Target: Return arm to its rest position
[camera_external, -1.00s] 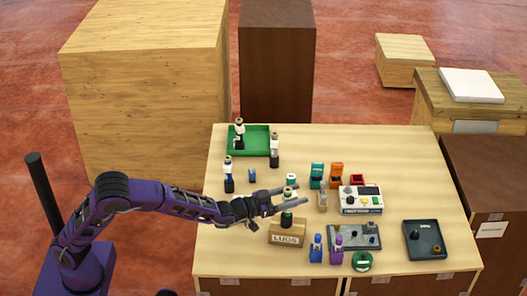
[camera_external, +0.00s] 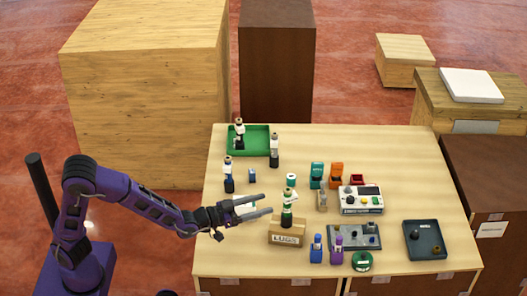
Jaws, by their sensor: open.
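My purple arm reaches in from the left, and my gripper (camera_external: 268,205) hangs over the table's left front part with its two fingers apart. The fingers point right and hold nothing that I can see. A dispenser-like stack (camera_external: 287,209), green below and pale with a dark top above, stands upright on the "LUOS" box (camera_external: 287,236). The fingertips are to the left of this stack, with a gap between.
The wooden table (camera_external: 400,150) also holds a green tray (camera_external: 249,139), teal (camera_external: 317,175) and orange (camera_external: 336,175) holders, a white control panel (camera_external: 361,199), a grey plate (camera_external: 353,237), a dark tray (camera_external: 424,239) and several bottles. Large wooden blocks (camera_external: 145,100) stand behind.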

